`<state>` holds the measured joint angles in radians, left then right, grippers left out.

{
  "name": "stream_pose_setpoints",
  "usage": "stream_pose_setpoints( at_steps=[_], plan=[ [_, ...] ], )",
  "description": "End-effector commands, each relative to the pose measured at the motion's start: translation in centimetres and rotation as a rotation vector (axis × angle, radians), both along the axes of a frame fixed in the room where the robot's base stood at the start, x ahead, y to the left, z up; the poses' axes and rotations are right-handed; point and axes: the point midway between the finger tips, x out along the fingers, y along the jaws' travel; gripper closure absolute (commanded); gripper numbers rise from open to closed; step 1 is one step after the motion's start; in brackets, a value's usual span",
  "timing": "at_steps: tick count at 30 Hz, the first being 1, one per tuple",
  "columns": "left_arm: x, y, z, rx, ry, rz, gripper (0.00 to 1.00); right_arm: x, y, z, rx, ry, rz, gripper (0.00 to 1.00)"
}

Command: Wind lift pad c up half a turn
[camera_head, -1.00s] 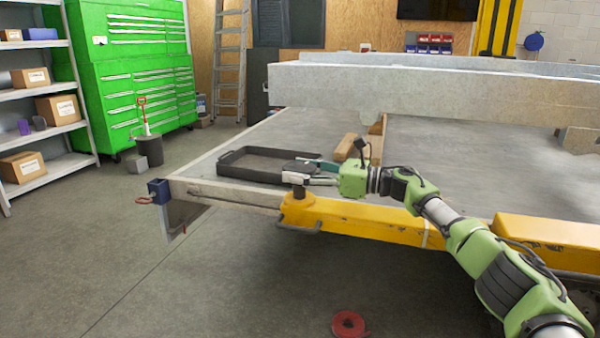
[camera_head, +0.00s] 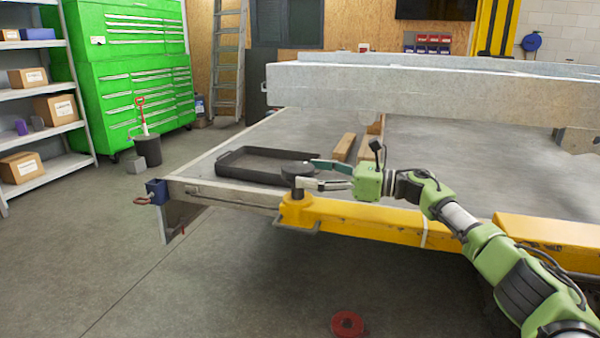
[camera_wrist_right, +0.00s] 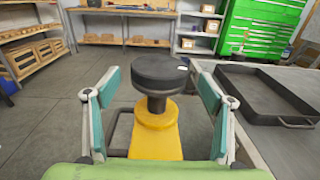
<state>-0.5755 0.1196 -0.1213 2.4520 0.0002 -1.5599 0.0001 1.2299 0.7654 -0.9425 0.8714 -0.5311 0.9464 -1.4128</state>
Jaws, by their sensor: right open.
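Lift pad c is the round dark pad (camera_head: 298,169) on a short post at the left end of the yellow arm (camera_head: 345,214). It also shows in the right wrist view (camera_wrist_right: 158,70), straight ahead, with its post below. My right gripper (camera_head: 310,174) is open at the pad's right side. In the wrist view its teal-padded fingers stand left and right of the pad, with a gap visible on each side. Nothing is held. My left gripper is not in view.
A black tray (camera_head: 225,172) lies on the trailer deck behind the pad; it also shows at the right in the wrist view (camera_wrist_right: 285,118). Wooden blocks (camera_head: 344,147) and a long grey beam (camera_head: 400,92) are farther back. A red strap roll (camera_head: 347,324) lies on the floor.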

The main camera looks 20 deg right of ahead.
Motion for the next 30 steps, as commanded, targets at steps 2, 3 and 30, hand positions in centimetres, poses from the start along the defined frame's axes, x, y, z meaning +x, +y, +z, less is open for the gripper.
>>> stream_pose_setpoints(
  at_steps=[2,3,30],
  plan=[
    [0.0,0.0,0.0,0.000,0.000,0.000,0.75,-1.1,-1.7,-0.1,-0.001,0.002,-0.003,0.25],
    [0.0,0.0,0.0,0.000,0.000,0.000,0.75,-1.6,-2.4,-0.1,-0.002,0.001,-0.003,0.25],
    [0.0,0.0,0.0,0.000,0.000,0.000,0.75,-4.7,-6.2,-0.4,0.013,0.011,-0.001,0.25]
  ],
)
